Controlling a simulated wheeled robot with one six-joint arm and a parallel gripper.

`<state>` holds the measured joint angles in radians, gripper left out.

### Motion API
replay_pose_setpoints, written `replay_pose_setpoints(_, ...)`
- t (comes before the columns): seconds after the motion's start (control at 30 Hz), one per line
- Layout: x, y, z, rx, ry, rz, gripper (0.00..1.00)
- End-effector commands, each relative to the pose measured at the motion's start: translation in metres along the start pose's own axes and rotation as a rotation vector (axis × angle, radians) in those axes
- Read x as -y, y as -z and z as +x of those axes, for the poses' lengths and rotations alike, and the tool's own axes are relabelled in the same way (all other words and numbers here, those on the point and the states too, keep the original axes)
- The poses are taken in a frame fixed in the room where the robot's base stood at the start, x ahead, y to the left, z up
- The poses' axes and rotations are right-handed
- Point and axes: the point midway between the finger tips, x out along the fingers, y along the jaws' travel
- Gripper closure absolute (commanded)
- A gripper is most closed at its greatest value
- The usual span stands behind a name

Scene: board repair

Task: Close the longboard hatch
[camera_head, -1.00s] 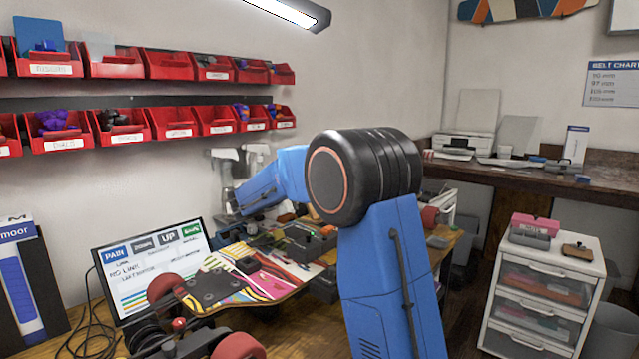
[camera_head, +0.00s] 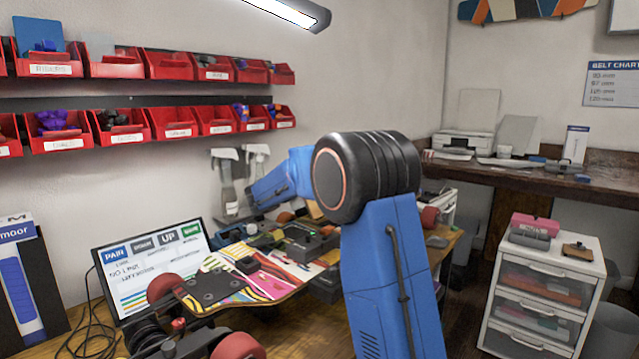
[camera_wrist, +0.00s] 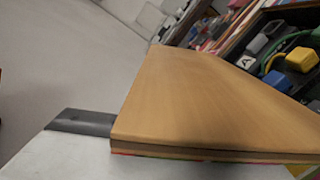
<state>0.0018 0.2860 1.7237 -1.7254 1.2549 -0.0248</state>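The longboard (camera_head: 255,288) lies on the workbench, its colourful deck and red wheels showing in the head view. In the wrist view a flat wooden panel with a thin layered edge, apparently the hatch lid (camera_wrist: 200,100), fills the middle. An open compartment with dark, yellow and blue parts (camera_wrist: 290,65) shows beyond its right edge. A dark grey piece, apparently part of my gripper (camera_wrist: 82,122), lies beside the panel's near left corner. Whether it touches or grips the panel I cannot tell. My arm hides part of the board in the head view, and the fingertips are not clear there.
A monitor (camera_head: 150,265) stands left of the board, with cables on the bench. Red bins (camera_head: 180,122) line the wall above. A white drawer unit (camera_head: 540,300) stands at the right, in front of a dark side counter (camera_head: 540,178).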

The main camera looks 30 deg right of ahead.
Motion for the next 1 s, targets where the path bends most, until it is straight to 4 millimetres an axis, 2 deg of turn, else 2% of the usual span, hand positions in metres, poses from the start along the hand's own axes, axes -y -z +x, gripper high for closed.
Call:
replay_pose_setpoints(0.27,0.000,-0.003,0.000,0.000,0.001,0.020,1.00)
replay_pose_setpoints(0.47,-0.002,-0.014,0.000,0.001,0.001,0.107,1.00)
replay_pose_setpoints(1.0,0.007,-0.069,0.000,0.001,0.002,0.583,1.00)
